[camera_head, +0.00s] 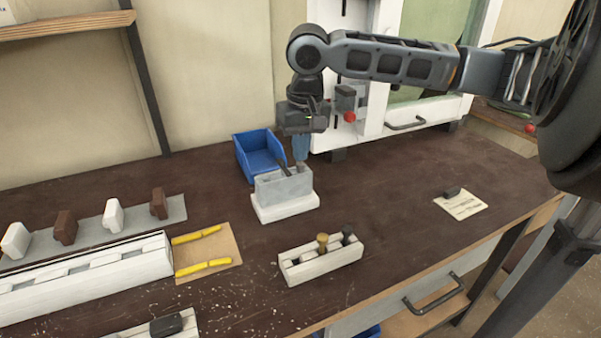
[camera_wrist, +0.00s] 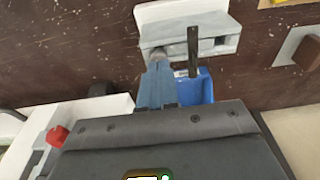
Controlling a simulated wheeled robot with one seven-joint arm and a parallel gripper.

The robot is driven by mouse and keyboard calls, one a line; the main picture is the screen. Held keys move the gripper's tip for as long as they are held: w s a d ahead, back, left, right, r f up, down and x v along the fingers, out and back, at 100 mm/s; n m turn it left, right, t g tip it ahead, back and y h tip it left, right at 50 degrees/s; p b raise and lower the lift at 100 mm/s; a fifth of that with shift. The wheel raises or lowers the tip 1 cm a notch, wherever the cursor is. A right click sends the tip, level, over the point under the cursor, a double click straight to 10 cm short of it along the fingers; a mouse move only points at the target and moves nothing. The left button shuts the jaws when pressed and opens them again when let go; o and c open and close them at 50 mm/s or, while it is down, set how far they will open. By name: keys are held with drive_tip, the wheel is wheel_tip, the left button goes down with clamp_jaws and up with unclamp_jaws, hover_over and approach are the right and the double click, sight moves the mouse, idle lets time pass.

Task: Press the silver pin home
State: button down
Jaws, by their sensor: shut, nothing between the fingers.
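A grey block (camera_head: 284,188) sits on a white base (camera_head: 287,208) near the middle of the bench. It also shows at the top of the wrist view (camera_wrist: 215,44). A dark upright bar (camera_wrist: 193,50) stands at the block, beside my fingers. My gripper (camera_head: 300,161) is shut and empty, pointing down at the right part of the block. In the wrist view its blue-grey fingertips (camera_wrist: 158,58) are at a round, greyish spot on the block's top. That may be the silver pin, but the fingers hide most of it. I cannot tell whether they touch it or how far in it sits.
A blue bin (camera_head: 262,155) stands just behind the block. A white holder (camera_head: 320,262) with a brass-coloured and a dark knob is in front. Yellow-handled tools (camera_head: 204,267) lie on a board to the left. A paper note (camera_head: 461,206) lies right; the bench between is clear.

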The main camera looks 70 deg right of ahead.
drive_tip(key=shift+f, duration=0.55)
idle(0.5)
wheel_tip(320, 180, up, 7)
drive_tip(key=p, duration=0.6)
idle(0.4)
idle(0.5)
